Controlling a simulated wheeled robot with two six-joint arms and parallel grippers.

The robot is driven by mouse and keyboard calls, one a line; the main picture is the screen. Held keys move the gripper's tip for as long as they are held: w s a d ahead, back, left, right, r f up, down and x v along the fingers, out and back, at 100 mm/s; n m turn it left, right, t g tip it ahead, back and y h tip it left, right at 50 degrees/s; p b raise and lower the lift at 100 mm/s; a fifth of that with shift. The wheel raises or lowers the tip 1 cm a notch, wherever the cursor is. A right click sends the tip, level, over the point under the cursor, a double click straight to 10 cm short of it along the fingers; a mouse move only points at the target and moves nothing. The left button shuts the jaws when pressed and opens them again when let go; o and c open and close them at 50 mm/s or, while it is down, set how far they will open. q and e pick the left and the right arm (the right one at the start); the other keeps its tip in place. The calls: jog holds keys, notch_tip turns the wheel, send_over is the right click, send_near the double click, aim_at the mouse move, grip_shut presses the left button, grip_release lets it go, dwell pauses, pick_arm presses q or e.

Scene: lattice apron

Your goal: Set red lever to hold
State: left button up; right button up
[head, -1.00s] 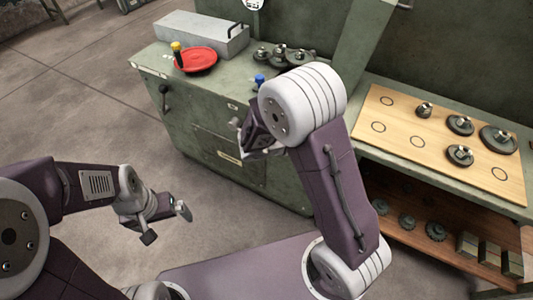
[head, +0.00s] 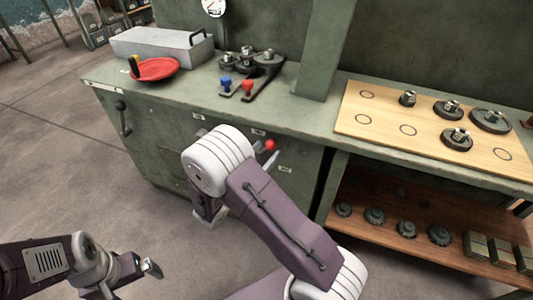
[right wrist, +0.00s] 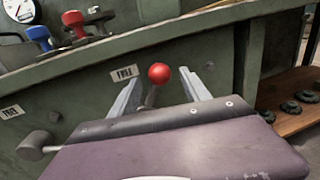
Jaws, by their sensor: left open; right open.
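The red lever, a short dark shaft with a red ball knob (head: 270,146), is on the green cabinet's front. In the right wrist view the knob (right wrist: 159,73) stands between the two fingers of my right gripper (right wrist: 161,82), beside a tag reading FREE (right wrist: 124,72). My right gripper (head: 266,155) is open around the lever; I cannot tell whether either finger touches it. Its arm hides part of the cabinet front in the head view. No HOLD tag is readable. My left gripper (head: 150,268) is open and empty, low at the left, away from the cabinet.
A black lever (head: 122,112) is on the cabinet's left part. A grey knob (right wrist: 35,145) is left of my right gripper. On top are a red dish (head: 155,68), a grey box (head: 160,42), and blue and red handles (head: 248,87). A wooden board (head: 385,118) lies at right.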

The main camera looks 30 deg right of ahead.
jog(key=shift+w+d, duration=0.3)
jog(key=shift+d, duration=0.25)
grip_shut()
dwell(1.0)
